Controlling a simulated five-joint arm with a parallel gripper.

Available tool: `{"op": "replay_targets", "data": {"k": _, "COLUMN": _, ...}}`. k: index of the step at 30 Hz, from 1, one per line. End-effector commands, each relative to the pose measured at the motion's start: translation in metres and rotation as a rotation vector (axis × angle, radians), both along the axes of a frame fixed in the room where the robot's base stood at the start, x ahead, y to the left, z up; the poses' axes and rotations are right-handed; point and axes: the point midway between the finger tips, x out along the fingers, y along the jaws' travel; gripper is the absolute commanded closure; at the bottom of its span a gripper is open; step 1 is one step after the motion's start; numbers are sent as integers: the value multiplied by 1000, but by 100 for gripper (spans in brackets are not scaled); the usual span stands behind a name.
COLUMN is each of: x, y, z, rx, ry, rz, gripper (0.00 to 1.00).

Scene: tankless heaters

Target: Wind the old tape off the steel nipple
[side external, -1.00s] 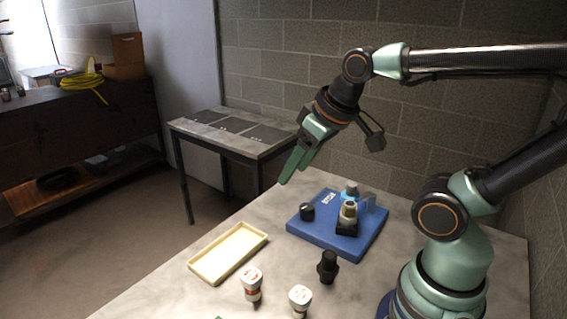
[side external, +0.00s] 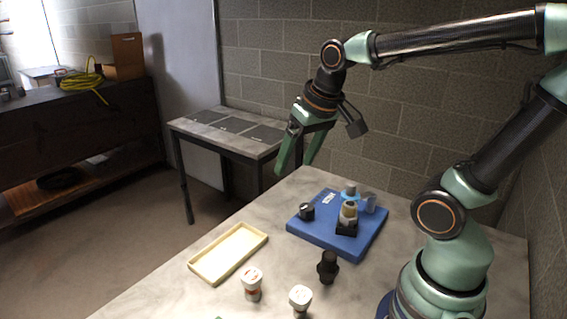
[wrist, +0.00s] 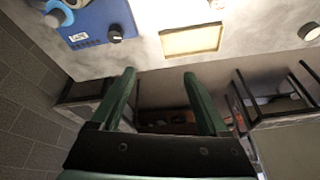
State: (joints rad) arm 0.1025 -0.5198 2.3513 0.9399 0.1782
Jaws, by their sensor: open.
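A short upright fitting with a tan band (side external: 348,212), seemingly the taped steel nipple, stands in a black holder (side external: 346,230) on a blue board (side external: 318,239). The tape's loose end cannot be made out. My gripper (side external: 294,168) is open and empty, pointing down, above and left of the board, well apart from the fitting. In the wrist view my two green fingers (wrist: 160,73) are spread with nothing between them. The board (wrist: 103,17) shows at the top left there, with the fitting (wrist: 54,18) at its edge.
The board also bears a black knob (side external: 307,211) and a light-blue part (side external: 350,190). A cream tray (side external: 228,254) lies on the table's left. Two white-capped bottles (side external: 252,284) (side external: 300,299) and a black fitting (side external: 327,267) stand in front. A side table (side external: 225,135) stands behind.

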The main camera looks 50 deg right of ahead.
Motion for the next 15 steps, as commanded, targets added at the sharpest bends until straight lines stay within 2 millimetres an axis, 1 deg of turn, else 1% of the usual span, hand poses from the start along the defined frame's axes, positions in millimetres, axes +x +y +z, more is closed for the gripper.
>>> {"op": "replay_targets", "data": {"k": 1, "x": 7, "y": -11, "z": -5, "rx": 21, "ry": 40, "rz": -77, "gripper": 22}}
{"op": "replay_targets", "data": {"k": 5, "x": 21, "y": -39, "z": -16, "rx": 73, "ry": 121, "rz": -280, "gripper": 22}}
{"op": "replay_targets", "data": {"k": 9, "x": 34, "y": -71, "z": -34, "rx": 124, "ry": 205, "rz": -497, "gripper": 22}}
{"op": "replay_targets", "data": {"k": 12, "x": 40, "y": -92, "z": -48, "rx": 153, "ry": 255, "rz": -634, "gripper": 22}}
{"op": "replay_targets", "data": {"k": 15, "x": 43, "y": -108, "z": -60, "rx": 173, "ry": 295, "rz": -740, "gripper": 22}}
